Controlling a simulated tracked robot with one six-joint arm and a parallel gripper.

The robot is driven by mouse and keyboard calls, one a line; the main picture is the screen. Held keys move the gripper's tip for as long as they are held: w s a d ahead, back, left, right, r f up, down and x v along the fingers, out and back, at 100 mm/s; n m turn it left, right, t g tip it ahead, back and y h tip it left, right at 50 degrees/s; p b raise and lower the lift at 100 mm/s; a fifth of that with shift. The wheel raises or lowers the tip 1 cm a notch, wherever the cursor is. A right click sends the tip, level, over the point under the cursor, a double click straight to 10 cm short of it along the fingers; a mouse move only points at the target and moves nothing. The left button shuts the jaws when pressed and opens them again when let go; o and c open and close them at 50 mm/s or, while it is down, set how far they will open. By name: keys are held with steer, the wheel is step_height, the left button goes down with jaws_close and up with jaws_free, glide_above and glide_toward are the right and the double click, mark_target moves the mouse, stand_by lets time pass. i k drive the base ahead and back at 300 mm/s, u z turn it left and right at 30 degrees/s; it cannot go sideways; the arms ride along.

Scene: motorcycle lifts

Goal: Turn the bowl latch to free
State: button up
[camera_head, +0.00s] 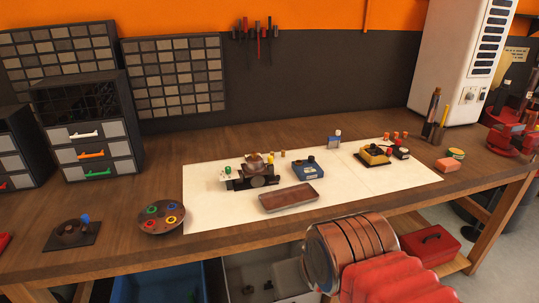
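A small dark carburetor-like assembly (262,181) with a brass-coloured round top stands on the white mat (215,205) on the workbench. A small white piece with a green knob (228,170) sits at its left side, and a yellow part (271,168) shows at its right. I cannot make out which part is the bowl latch, or how it is turned. My gripper is not in view, so I cannot tell where it is relative to the assembly.
A brown tray (288,197), a blue box (307,170) and a yellow device (373,156) lie on the mat. A round dish (161,218) with coloured rings is left of it. Drawer cabinets (92,152) stand at the back left. Bare wood (130,250) lies in front.

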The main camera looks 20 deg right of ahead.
mark_target(271, 159)
steer(key=i, duration=1)
